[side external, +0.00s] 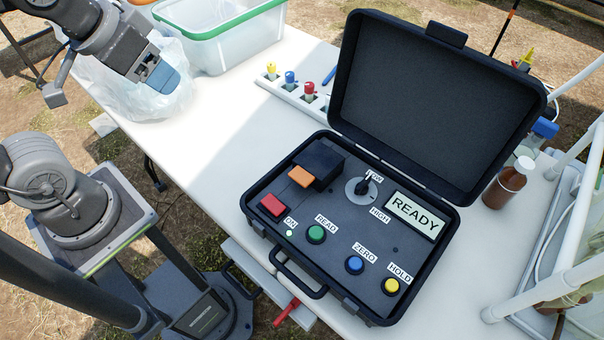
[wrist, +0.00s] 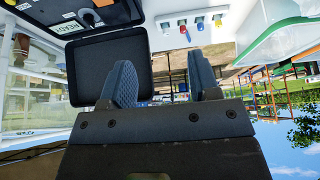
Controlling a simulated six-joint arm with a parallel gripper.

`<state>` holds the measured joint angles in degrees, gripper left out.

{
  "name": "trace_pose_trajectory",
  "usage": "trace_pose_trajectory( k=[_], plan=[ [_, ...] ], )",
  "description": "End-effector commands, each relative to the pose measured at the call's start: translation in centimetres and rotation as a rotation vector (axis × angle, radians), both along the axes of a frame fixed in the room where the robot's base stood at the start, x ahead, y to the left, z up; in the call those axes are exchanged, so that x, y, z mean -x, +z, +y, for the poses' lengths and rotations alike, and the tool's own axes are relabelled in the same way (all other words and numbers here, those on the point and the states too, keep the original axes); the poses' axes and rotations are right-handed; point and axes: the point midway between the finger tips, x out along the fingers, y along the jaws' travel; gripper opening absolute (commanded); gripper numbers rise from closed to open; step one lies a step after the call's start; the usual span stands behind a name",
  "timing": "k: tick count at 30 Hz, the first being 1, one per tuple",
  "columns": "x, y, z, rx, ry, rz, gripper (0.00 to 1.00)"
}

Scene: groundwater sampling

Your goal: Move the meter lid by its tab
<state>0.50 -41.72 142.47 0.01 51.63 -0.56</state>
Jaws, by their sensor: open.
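The meter (side external: 345,225) is a black case on the white table, with its large lid (side external: 430,100) standing open. A black tab (side external: 447,35) sits on the lid's top edge. On the panel, a small black cover (side external: 322,160) has an orange tab (side external: 301,177) on its left side; the cover looks down. The display reads READY. My gripper (side external: 110,92) is at the upper left, above the table's end and well away from the meter. In the wrist view my gripper (wrist: 163,88) is open and empty, with the open lid (wrist: 106,66) beyond its left finger.
A clear tub with a green rim (side external: 225,45) and a plastic bag (side external: 145,90) are at the back left. A white rack with coloured-cap vials (side external: 290,92) lies behind the case. A brown bottle (side external: 505,185) stands right of it. The table left of the case is clear.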

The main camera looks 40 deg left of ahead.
Motion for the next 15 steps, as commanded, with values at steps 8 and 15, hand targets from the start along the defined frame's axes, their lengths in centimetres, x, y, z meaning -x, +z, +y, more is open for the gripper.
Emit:
trace_pose_trajectory(
  k=[8, 15],
  plan=[
    [-5.3, -0.8, -3.6, 0.036, -0.018, 0.164, 0.79],
    [-10.6, -4.5, -9.2, 0.036, -0.018, 0.332, 0.79]
  ],
)
